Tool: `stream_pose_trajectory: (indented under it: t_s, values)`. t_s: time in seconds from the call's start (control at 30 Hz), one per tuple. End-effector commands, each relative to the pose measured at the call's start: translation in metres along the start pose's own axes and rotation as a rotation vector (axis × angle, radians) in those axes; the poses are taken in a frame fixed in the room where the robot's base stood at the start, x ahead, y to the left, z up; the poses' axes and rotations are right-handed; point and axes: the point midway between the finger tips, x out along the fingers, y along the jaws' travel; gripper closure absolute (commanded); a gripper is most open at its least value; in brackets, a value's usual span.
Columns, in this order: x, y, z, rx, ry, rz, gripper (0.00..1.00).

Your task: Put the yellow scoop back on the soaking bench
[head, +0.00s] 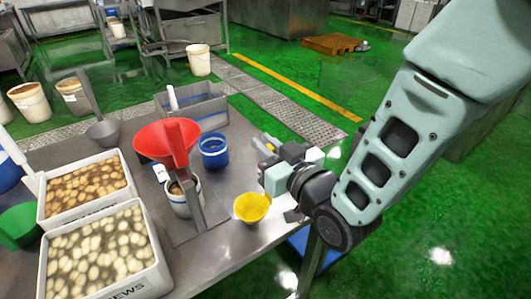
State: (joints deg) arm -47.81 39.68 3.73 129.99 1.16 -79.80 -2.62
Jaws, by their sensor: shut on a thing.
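The yellow scoop (252,207) shows its bowl over the near right part of the grey metal bench (225,236), close to the right edge. My gripper (267,150) comes in from the right and is shut on the scoop. A bit of yellow, likely its handle, shows at the fingers, above the bowl in the picture. The rest of the handle is hidden behind the gripper. I cannot tell whether the bowl touches the bench top.
A blue tub (213,151) and grey bin (202,104) stand behind. Two white crates (128,281) fill the left. Bare bench lies around the scoop.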

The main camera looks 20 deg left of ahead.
Motion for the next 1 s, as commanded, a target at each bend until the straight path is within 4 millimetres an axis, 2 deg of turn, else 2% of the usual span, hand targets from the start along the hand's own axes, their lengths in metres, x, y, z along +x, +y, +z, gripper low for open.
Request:
stream_pose_trajectory:
  t_s: [0.03,0.17,0.57,0.6,0.67,1.0]
  values:
    - [0.000,0.000,0.008,0.000,-0.004,0.000,1.00]
    - [0.000,0.000,0.018,0.000,-0.001,0.000,1.00]
    - [0.000,0.000,0.023,0.001,0.000,0.000,1.00]
    - [0.000,0.000,0.023,0.000,0.000,0.000,0.81]
    - [0.000,0.000,0.022,0.000,0.000,0.000,0.64]
    - [0.000,0.000,0.020,0.000,0.000,0.000,0.64]
